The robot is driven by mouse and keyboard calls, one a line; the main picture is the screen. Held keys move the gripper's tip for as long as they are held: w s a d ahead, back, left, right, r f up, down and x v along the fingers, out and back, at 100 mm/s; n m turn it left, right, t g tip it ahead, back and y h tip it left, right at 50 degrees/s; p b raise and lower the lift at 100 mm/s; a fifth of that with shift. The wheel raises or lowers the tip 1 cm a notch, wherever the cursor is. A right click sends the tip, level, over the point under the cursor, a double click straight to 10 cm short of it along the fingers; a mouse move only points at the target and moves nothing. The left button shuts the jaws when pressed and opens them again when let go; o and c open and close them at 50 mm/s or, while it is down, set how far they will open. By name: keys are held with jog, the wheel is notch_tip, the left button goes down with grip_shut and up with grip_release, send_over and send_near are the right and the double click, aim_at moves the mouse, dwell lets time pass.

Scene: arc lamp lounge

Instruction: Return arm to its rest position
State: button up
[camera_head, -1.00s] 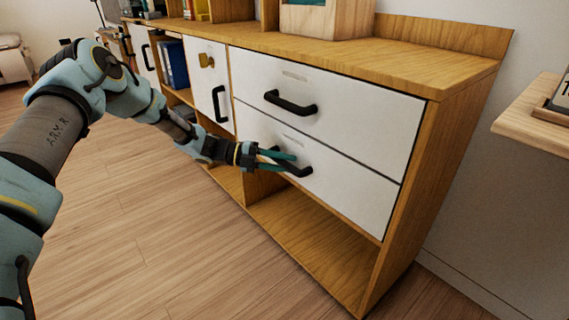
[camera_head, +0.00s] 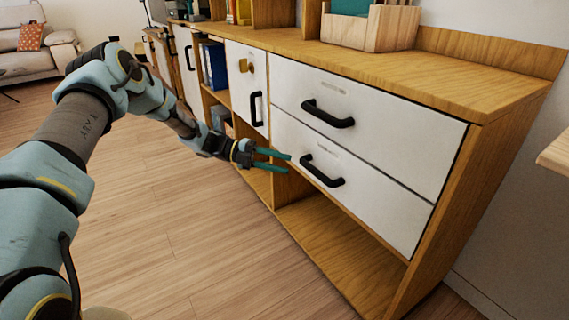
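My arm reaches in from the left side of the picture. My gripper (camera_head: 284,161) has two teal fingers that are spread apart with nothing between them. It is just left of the black handle (camera_head: 322,171) of the lower drawer (camera_head: 362,198), and a gap shows between the fingertips and the handle. Both the lower drawer and the upper drawer (camera_head: 385,130) look shut.
A wooden cabinet (camera_head: 440,72) runs along the wall, with an open shelf (camera_head: 335,245) under the drawers. A wooden box (camera_head: 370,27) stands on top. A wooden ledge (camera_head: 556,153) juts in at right. A sofa (camera_head: 38,55) is far left. The floor (camera_head: 130,205) is clear.

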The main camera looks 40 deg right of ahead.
dwell(0.3)
jog(key=w+a+r+m+t+y, duration=0.15)
jog(key=a+m+t+y, duration=0.25)
jog(key=a+m, duration=0.65)
jog(key=w+a+r+m+t+y, duration=0.1)
jog(key=a+r+m+t+y, duration=0.3)
jog(key=a, duration=1.1)
jog(key=s+a+r+m+t+y, duration=0.1)
jog(key=s+a+r+m+t, duration=0.1)
jog(key=a+m, duration=0.4)
jog(key=s+a+r+m+t+y, duration=0.15)
jog(key=a+m, duration=0.25)
jog(key=a, duration=0.4)
jog(key=s+a+r+m+t, duration=0.25)
jog(key=a+m, duration=0.25)
jog(key=a, duration=0.3)
notch_tip(320, 180, up, 30)
jog(key=p, duration=3)
jog(key=shift+s+d+p, duration=0.2)
jog(key=shift+d+p, duration=0.1)
jog(key=shift+d, duration=0.05)
